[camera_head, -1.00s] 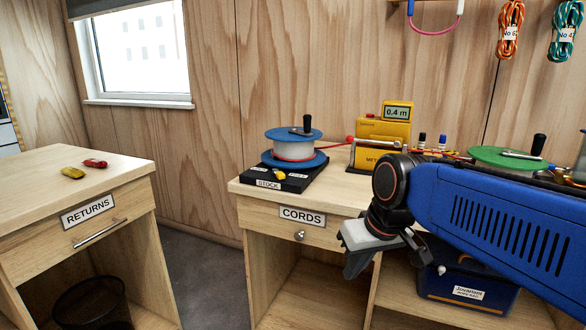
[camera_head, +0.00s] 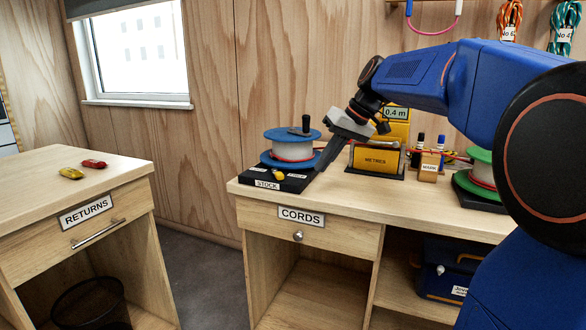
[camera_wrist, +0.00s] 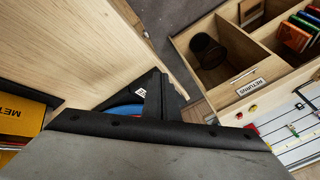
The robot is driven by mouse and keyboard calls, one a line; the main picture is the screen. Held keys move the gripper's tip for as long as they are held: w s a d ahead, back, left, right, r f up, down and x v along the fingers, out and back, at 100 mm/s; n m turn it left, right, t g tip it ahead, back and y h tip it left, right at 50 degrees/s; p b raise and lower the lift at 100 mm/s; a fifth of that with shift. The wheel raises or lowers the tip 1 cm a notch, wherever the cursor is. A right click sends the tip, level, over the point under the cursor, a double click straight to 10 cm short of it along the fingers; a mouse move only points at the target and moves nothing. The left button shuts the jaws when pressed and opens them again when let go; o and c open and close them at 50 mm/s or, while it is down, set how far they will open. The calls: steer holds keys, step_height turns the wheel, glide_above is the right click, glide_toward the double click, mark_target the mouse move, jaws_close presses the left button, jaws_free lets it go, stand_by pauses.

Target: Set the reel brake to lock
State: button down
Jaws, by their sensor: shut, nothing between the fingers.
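The blue-and-white reel (camera_head: 290,148) stands on a black base (camera_head: 262,177) labelled STOCK at the left of the bench. Its black crank handle points up. A small yellow lever (camera_head: 279,175), which looks like the brake, sits on the front of the base between two small labels too small to read. My gripper (camera_head: 323,166) is shut and empty, its tip just right of the reel, slanting down to the left. In the wrist view my gripper (camera_wrist: 162,95) hides most of the reel; only a strip of blue flange (camera_wrist: 125,111) shows.
Markers in a block (camera_head: 429,166) and a green reel (camera_head: 482,170) stand further right. The RETURNS bench (camera_head: 40,190) is at the left, across a gap.

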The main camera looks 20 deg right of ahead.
mark_target(277, 174)
steer(key=w+d+r+y, duration=0.1)
steer(key=w+d+r, duration=0.2)
steer(key=w, duration=0.5)
steer(key=shift+d+n, duration=0.25)
steer(key=shift+n, duration=0.15)
steer(key=x, duration=1)
steer(key=shift+a+r, duration=0.1)
steer(key=shift+a, duration=0.05)
steer(key=shift+s+a, duration=0.2)
steer(key=shift+a, duration=1.8)
